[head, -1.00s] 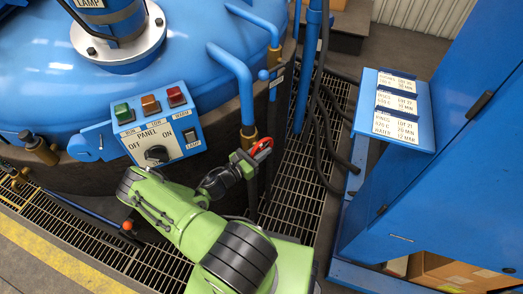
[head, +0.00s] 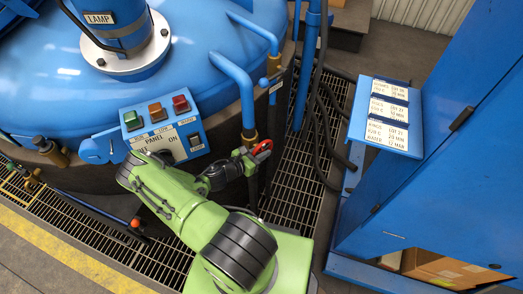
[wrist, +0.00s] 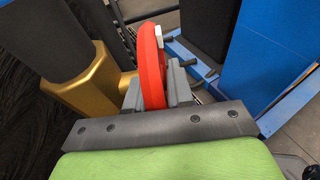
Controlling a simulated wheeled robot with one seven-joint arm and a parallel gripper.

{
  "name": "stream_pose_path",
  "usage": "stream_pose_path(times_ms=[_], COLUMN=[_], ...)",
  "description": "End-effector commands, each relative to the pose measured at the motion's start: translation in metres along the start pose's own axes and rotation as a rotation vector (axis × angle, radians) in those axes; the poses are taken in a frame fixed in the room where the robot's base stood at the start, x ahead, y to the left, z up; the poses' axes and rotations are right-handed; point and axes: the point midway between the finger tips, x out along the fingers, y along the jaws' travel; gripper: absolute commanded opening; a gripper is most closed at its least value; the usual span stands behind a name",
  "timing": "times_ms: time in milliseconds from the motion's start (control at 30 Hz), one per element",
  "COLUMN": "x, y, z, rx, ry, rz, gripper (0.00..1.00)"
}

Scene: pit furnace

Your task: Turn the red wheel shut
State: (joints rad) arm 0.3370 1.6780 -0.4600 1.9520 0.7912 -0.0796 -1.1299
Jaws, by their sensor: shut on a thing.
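The red wheel (head: 263,147) sits on a brass valve body at the foot of a blue pipe, beside the big blue furnace. In the wrist view the red wheel (wrist: 152,65) is seen nearly edge-on, with a small white patch on its right side. My gripper (head: 246,160) is at the wheel. In the wrist view its grey fingers (wrist: 158,88) stand on both sides of the wheel's rim and are shut on it. The brass fitting (wrist: 95,90) is just to the left of the fingers. The lower part of the rim is hidden by my gripper.
A control panel (head: 165,135) with green, orange and red buttons is left of my gripper. Blue pipes (head: 237,82) rise behind the wheel. Black hoses (head: 322,120) run over the floor grating (head: 300,165). A blue cabinet (head: 440,170) stands at the right.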

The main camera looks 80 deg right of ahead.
Motion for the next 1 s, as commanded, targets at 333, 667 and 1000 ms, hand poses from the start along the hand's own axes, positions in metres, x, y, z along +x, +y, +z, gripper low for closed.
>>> stream_pose_path(times_ms=[333,667,1000], x=[0.0,-0.035,-0.129], y=[0.0,0.002,0.002], z=[0.0,0.001,0.0], rx=[0.0,-0.002,-0.001], ry=[-0.002,-0.001,0.0], rz=[0.001,0.006,0.006], gripper=[0.43,0.43,0.43])
